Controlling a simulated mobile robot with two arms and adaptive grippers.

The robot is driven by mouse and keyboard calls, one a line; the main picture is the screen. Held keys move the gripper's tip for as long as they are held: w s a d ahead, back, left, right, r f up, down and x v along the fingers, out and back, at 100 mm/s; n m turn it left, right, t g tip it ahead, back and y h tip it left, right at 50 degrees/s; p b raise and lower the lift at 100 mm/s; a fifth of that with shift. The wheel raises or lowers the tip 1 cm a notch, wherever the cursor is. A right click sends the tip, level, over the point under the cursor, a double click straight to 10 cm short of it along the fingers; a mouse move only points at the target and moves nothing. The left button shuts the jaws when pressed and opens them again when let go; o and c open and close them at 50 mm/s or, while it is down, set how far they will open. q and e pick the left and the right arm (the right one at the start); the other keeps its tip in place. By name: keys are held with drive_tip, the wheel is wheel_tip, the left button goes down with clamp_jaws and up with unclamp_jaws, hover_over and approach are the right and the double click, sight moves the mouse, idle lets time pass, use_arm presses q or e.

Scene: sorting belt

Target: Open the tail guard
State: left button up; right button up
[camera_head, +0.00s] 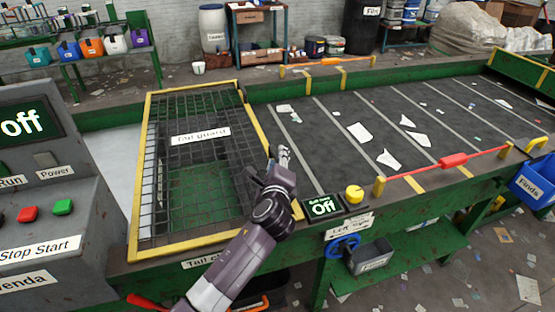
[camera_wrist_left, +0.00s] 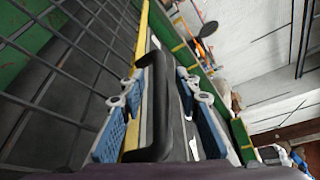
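The tail guard (camera_head: 190,105) is a dark mesh panel in a yellow frame, lying down over the left end of the belt. My left gripper (camera_head: 281,155) is at the right edge of the guard's frame in the head view. In the left wrist view, a black bar handle (camera_wrist_left: 158,105) stands beside the yellow frame edge and the mesh. The blue-padded fingers of my left gripper (camera_wrist_left: 160,90) are apart, one on each side of the handle, with visible gaps. The arm hides the handle in the head view. My right gripper is not in view.
The belt (camera_head: 330,130) with white scraps extends right, its display reading Off. A yellow knob (camera_head: 354,194) and a red pull cord (camera_head: 453,160) are right of my gripper. A control console (camera_head: 40,190) reading off stands left. A blue bin (camera_head: 535,180) hangs at right.

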use_arm(q)
clamp_jaws()
